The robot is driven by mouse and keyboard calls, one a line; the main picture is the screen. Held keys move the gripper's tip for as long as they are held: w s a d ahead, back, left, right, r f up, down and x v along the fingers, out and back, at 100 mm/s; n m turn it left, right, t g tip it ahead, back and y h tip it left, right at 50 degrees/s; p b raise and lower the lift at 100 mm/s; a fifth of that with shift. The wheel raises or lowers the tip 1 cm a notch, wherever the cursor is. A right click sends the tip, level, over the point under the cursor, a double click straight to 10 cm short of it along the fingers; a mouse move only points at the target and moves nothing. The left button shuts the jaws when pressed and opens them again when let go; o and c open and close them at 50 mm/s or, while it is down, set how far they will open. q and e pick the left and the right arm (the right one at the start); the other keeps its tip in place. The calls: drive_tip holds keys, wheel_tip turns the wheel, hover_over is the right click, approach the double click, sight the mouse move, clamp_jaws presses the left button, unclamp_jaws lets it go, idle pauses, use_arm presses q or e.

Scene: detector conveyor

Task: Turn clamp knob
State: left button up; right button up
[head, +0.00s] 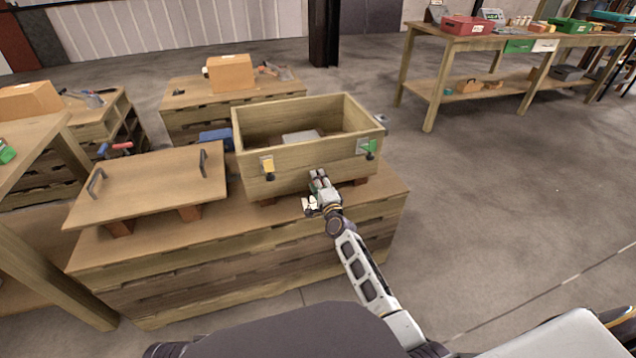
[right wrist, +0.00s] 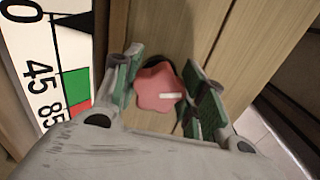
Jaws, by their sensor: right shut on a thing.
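A red star-shaped clamp knob (right wrist: 158,88) with a short white mark sits against a wooden surface in the right wrist view. The mark lies roughly level in that picture. My right gripper (right wrist: 168,90) is shut on it, with a green-padded finger on each side. A white scale plate (right wrist: 30,75) beside it shows 0, 45 and 85, with black, green and red patches. In the head view my right gripper (head: 319,190) is at the front wall of the open wooden crate (head: 290,165) and hides the knob. My left gripper is not in view.
The crate stands on a pallet-like wooden base (head: 260,250). A wooden lid with two handles (head: 150,185) lies to the left. The floor on the right (head: 500,200) is clear.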

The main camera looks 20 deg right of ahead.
drive_tip(key=o, duration=1)
drive_tip(key=shift+o, duration=0.2)
drive_tip(key=s, duration=1.2)
drive_tip(key=shift+d, duration=0.2)
idle(1.0)
